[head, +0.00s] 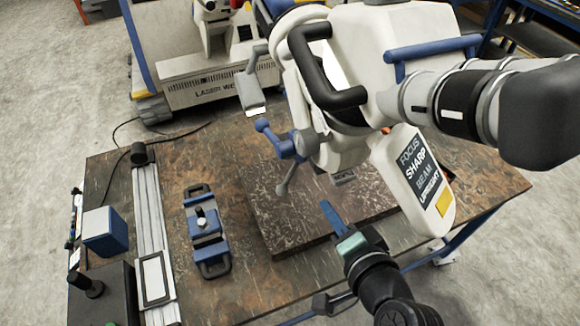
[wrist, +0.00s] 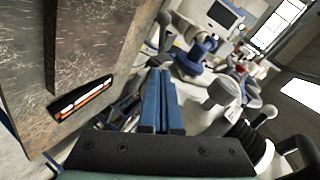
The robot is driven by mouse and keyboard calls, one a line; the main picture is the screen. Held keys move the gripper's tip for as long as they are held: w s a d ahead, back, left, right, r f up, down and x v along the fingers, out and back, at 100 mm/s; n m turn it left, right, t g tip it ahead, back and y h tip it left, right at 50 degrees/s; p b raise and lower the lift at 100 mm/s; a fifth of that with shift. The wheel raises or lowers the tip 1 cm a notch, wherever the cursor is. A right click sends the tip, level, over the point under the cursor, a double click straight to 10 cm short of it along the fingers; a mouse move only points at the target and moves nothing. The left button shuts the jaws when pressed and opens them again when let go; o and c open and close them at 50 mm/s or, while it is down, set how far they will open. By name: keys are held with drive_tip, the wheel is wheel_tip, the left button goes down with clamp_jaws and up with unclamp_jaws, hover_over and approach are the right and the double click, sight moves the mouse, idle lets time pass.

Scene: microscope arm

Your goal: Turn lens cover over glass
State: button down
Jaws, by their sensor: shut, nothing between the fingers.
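The white microscope head (head: 345,60) with a black handle (head: 312,70) hangs over the table in the head view. On its underside are a pale grey round part (head: 305,143), a blue knobbed piece (head: 268,130) and a pale flat paddle (head: 250,92). I cannot tell which of these is the lens cover, and the glass is not clearly visible. My gripper (head: 328,208) is below the head, over the near edge of the slab, apart from these parts. Its blue fingers are together and empty in the wrist view (wrist: 162,75).
A brown slab (head: 285,225) lies on the worn table (head: 170,170). A blue clamp fixture (head: 207,230), a metal rail (head: 152,220) and a blue box (head: 104,232) stand left. A sign panel (head: 420,175) hangs right of my gripper. The thick microscope arm (head: 450,105) extends right.

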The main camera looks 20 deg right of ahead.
drive_tip(key=w, duration=0.1)
drive_tip(key=p, duration=0.3)
approach(290, 179)
drive_tip(key=w+d, duration=0.3)
drive_tip(key=shift+w+a+f+p, duration=0.5)
drive_tip(key=shift+w+a+f, duration=0.7)
drive_tip(key=shift+w, duration=0.05)
drive_tip(key=shift+w+a+m+h, duration=0.1)
drive_tip(key=shift+a+m+h, duration=0.05)
drive_tip(key=shift+m+h, duration=0.15)
